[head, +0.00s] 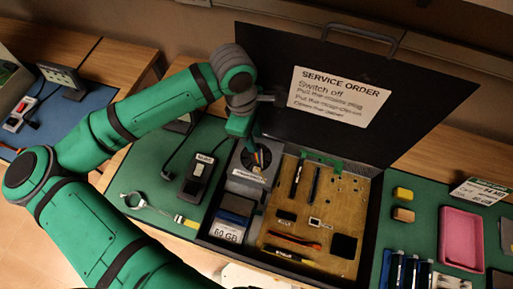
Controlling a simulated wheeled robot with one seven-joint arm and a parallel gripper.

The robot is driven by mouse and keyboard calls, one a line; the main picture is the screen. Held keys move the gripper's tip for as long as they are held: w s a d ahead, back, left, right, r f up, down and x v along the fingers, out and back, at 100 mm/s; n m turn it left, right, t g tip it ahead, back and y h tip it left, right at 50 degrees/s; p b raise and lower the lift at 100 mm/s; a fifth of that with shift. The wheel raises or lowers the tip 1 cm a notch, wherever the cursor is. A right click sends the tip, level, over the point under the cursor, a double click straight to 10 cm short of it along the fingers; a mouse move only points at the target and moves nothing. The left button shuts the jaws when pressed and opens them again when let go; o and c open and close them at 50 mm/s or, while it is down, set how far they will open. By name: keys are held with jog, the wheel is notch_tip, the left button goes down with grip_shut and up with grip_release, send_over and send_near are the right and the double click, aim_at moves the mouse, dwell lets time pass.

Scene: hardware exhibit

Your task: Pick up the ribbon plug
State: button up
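My gripper (257,152) hangs over the fan unit (248,170) in the left part of the open case. Its fingers are small here, and I cannot tell whether they are apart or closed. I cannot clearly single out the ribbon plug. Orange-and-dark strips (295,241), which may be its ribbon, lie across the lower part of the tan board (335,190). A small pale-framed part (318,222) sits on the board just above them. My gripper is up and left of these parts.
The case's black lid (350,95) stands open behind, with a service order sheet (340,95). A 60 GB drive (232,222) lies below the fan. A switch box (197,180) and a ring tool (150,208) lie left. A pink tray (461,238) lies right.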

jog(key=f, duration=0.3)
jog(key=shift+s+d+f, duration=0.2)
jog(key=shift+f, duration=0.1)
jog(key=shift+w+f, duration=0.15)
jog(key=shift+f, duration=0.25)
jog(key=shift+d, duration=0.15)
grip_shut()
jog(key=shift+s+r, duration=0.1)
jog(key=shift+s, duration=0.1)
